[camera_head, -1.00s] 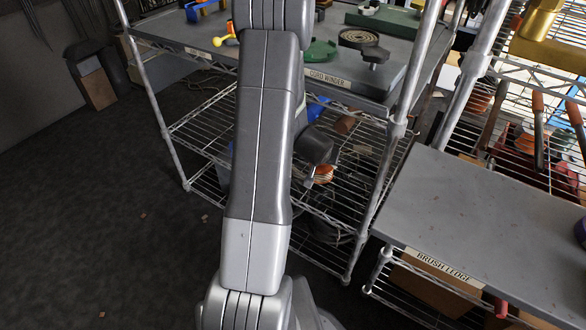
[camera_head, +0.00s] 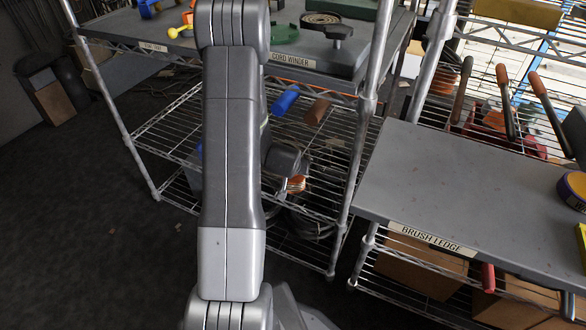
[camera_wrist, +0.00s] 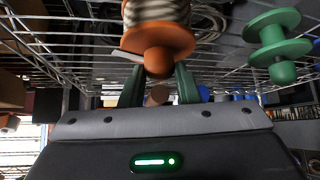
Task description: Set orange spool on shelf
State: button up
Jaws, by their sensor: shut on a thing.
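My gripper (camera_wrist: 158,88) is shut on the orange spool (camera_wrist: 160,38), which is wound with pale cord, in the wrist view. Its green fingers are partly hidden by the spool's flange. In the head view the spool (camera_head: 296,184) shows as a small orange patch by my dark wrist, in front of the wire shelves; my arm hides most of the gripper. A wire shelf (camera_head: 165,128) lies under the grey top. I cannot tell how far the spool is from it.
A blue cylinder (camera_head: 285,100) and a brown cylinder (camera_head: 316,111) are near the wire shelf. The grey top labelled CORD WINDER (camera_head: 293,61) holds green and dark items. BRUSH LEDGE (camera_head: 432,240) is largely bare. A green spool (camera_wrist: 278,45) shows in the wrist view. Metal posts (camera_head: 362,130) stand between the racks.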

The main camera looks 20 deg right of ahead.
jog(key=shift+f, duration=0.2)
jog(key=o, duration=0.9)
jog(key=shift+r, duration=0.1)
jog(key=shift+r, duration=0.25)
jog(key=p+v, duration=0.3)
jog(key=v, duration=0.9)
jog(key=shift+f, duration=0.1)
